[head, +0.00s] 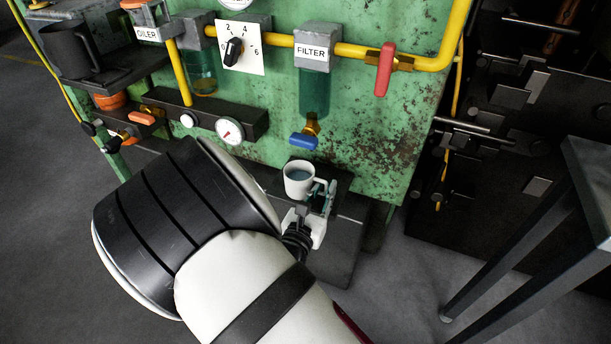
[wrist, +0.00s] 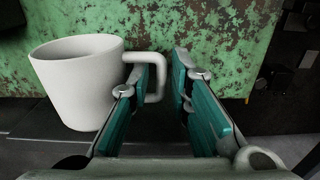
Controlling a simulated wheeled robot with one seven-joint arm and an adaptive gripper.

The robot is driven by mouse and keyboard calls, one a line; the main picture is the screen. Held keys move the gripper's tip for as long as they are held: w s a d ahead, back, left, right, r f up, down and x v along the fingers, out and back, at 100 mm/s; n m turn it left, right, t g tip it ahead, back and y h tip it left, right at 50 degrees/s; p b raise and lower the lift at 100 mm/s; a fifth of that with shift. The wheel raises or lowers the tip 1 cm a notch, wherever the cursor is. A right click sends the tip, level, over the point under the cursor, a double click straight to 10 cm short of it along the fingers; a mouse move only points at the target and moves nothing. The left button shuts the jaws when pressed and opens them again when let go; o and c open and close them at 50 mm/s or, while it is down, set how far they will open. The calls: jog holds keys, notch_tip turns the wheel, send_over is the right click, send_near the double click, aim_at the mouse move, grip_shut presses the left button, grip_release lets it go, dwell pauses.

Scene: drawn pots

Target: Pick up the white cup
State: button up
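My gripper is open, with teal pads on both fingers. The outer bar of the handle shows between the fingers; the left finger overlaps the handle loop, and I cannot tell whether it touches. In the head view my gripper (head: 322,190) is just right of the cup, partly hidden by my arm.
The green panel (head: 375,130) rises right behind the cup. A blue-handled valve (head: 303,141) hangs above it under the filter (head: 314,88). The dark shelf (head: 345,235) extends towards me. A grey metal frame (head: 530,240) stands at the right. A dark mug (head: 75,50) is at upper left.

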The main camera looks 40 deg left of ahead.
jog(key=shift+w, duration=0.1)
grip_shut()
jog(key=shift+r, duration=0.1)
jog(key=shift+r+p, duration=0.35)
jog(key=shift+r, duration=0.15)
jog(key=r, duration=0.1)
jog(key=p, duration=0.1)
jog(key=r, duration=0.1)
jog(key=shift+s+d+r+p, duration=0.3)
jog(key=shift+s+r+p, duration=0.05)
jog(key=shift+s, duration=0.05)
jog(key=s+d+r+p, duration=0.1)
jog(key=s+d+p, duration=0.2)
jog(key=s+d, duration=0.7)
jog(key=shift+s+d, duration=0.25)
jog(key=shift+d, duration=0.15)
jog(key=shift+s, duration=0.15)
